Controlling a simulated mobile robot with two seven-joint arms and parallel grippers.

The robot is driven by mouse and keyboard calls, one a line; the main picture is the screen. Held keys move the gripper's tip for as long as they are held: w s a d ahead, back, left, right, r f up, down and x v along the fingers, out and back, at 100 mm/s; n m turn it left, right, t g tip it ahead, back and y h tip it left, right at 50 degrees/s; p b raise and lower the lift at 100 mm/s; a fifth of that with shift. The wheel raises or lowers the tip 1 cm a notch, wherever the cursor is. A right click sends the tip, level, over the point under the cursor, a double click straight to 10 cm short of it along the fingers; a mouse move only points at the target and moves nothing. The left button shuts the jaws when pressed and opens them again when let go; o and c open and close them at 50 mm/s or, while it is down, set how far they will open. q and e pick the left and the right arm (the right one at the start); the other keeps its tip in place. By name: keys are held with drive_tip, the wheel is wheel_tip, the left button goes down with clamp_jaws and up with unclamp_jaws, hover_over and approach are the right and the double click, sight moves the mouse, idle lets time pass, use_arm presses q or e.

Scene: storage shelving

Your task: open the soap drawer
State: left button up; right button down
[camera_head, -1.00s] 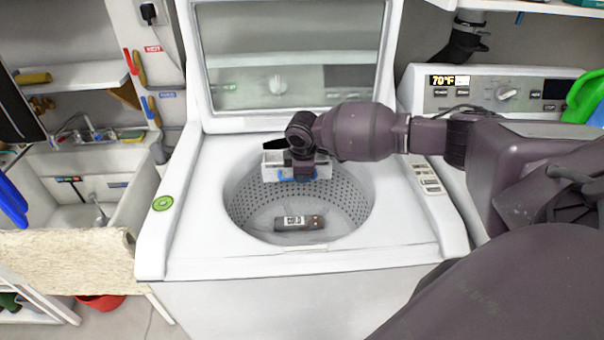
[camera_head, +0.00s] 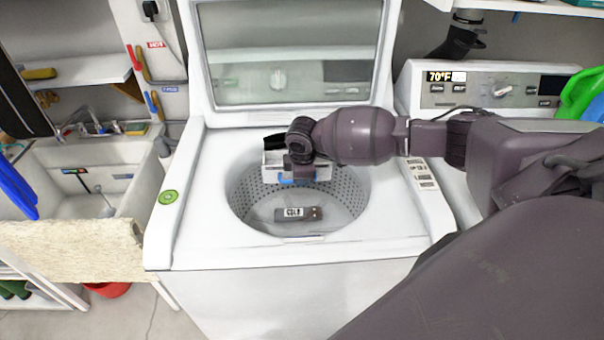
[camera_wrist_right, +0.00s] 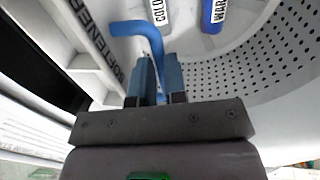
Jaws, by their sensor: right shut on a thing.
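The soap drawer (camera_head: 273,160) is a white tray at the back of the washer's tub opening, standing out over the drum. The right wrist view shows its white compartments (camera_wrist_right: 84,63) and a rim lettered "SOFTENER". A blue handle (camera_wrist_right: 135,28) bends down between the fingers of my right gripper (camera_wrist_right: 157,78). In the head view, the right gripper (camera_head: 299,172) covers part of the drawer, with a little blue showing below. The right gripper is shut on the blue handle. My left gripper is not in view.
The washer (camera_head: 200,225) stands with its glass lid (camera_head: 290,60) raised behind the drawer. A dark, white-labelled item (camera_head: 312,214) lies in the perforated drum (camera_head: 255,190). A sink (camera_head: 130,185) is at the left; a second machine's control panel (camera_head: 495,88) is at the right.

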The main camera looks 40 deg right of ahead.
drive_tip(key=c, duration=1.2)
unclamp_jaws()
drive_tip(key=shift+o, duration=0.2)
drive_tip(key=shift+r, duration=0.1)
wheel_tip(320, 180, up, 10)
drive_tip(key=s+a, duration=0.1)
drive_tip(key=shift+s+r+p, duration=0.25)
drive_tip(key=shift+s+p, duration=0.1)
drive_tip(key=shift+p, duration=0.1)
drive_tip(key=shift+f, duration=0.1)
